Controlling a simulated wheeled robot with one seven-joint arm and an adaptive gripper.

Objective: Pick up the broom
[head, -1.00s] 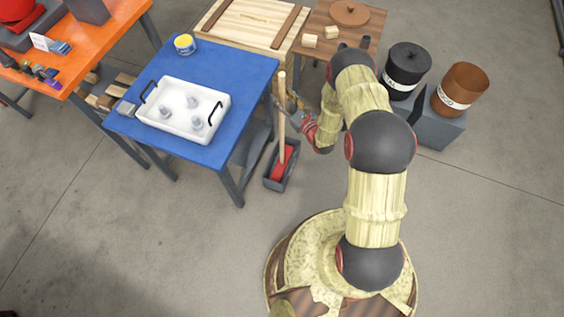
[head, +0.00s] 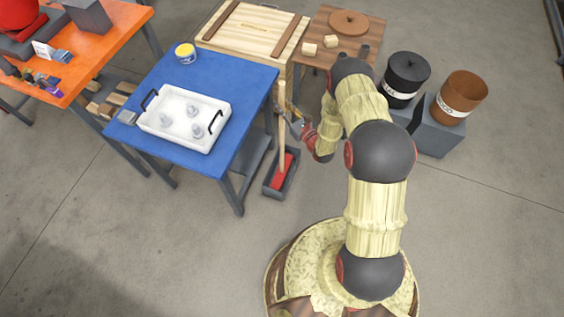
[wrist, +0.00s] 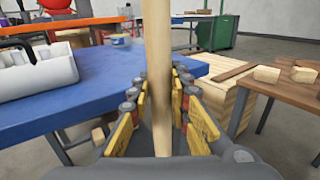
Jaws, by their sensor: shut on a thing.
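The broom (head: 282,140) has a light wooden handle and a red head (head: 283,170). It stands nearly upright in a grey open-topped bin (head: 275,187) on the floor beside the blue table. My gripper (head: 290,112) reaches the handle from the right in the head view. In the wrist view the handle (wrist: 158,70) runs between the yellow-padded fingers of my gripper (wrist: 160,105), which are shut on it. The broom head is out of the wrist view.
A wooden crate (head: 245,38) and a brown table (head: 345,20) are behind. Black (head: 404,75) and brown (head: 459,95) buckets stand right. Front floor is clear.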

